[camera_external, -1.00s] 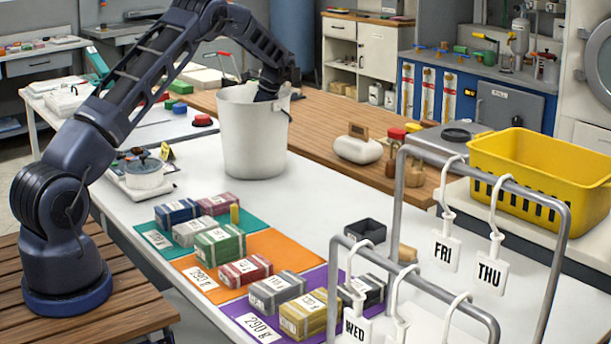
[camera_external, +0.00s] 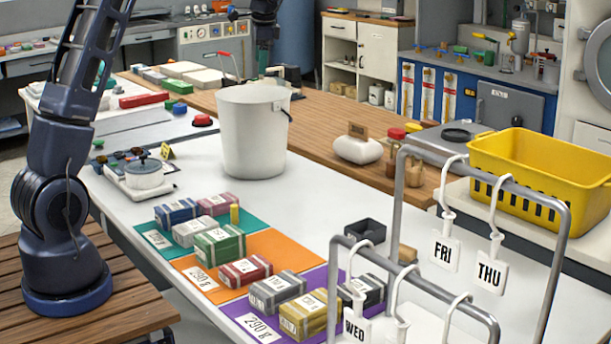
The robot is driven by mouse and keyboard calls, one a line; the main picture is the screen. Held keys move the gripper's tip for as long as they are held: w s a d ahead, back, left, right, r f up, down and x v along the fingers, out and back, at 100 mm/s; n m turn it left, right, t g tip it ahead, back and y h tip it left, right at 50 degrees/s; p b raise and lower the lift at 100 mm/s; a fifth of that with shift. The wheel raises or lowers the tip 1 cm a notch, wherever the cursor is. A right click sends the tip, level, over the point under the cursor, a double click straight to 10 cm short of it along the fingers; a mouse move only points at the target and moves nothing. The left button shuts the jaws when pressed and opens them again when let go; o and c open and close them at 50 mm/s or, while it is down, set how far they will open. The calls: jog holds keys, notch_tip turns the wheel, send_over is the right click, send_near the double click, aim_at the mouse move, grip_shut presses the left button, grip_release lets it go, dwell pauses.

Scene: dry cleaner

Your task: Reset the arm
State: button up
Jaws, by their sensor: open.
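My arm rises from its base at the left and leaves the top of the picture.
Several wrapped bundles lie on teal, orange (camera_external: 268,247) and purple mats. Metal rails (camera_external: 567,240) with day tags stand at the front right, near a yellow basket (camera_external: 545,165). A small pot (camera_external: 144,174) on a scale sits near my arm.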

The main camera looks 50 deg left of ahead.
jog(key=s+d+r+n+t, duration=0.1)
jog(key=s+d+r, duration=0.2)
jog(key=s+d, duration=0.3)
jog(key=s+d+r+n+h, duration=0.1)
jog(key=s+d+r, duration=0.2)
jog(key=s+d, duration=0.35)
jog(key=s+d+r+n+t, duration=0.1)
jog(key=s+d+r, duration=0.3)
jog(key=s, duration=0.4)
jog(key=s+d+f+n, duration=0.1)
jog(key=s+d+f, duration=0.1)
jog(key=s, duration=0.6)
jog(key=s+d+f+t, duration=0.1)
jog(key=s+d+f, duration=0.1)
jog(key=s+d, duration=0.3)
jog(key=s+d+f+n+t+h, duration=0.1)
jog(key=s+d+f, duration=0.1)
jog(key=s, duration=0.9)
jog(key=shift+s+d+f+n, duration=0.3)
jog(key=shift+d+f, duration=0.05)
jog(key=shift+d, duration=0.35)
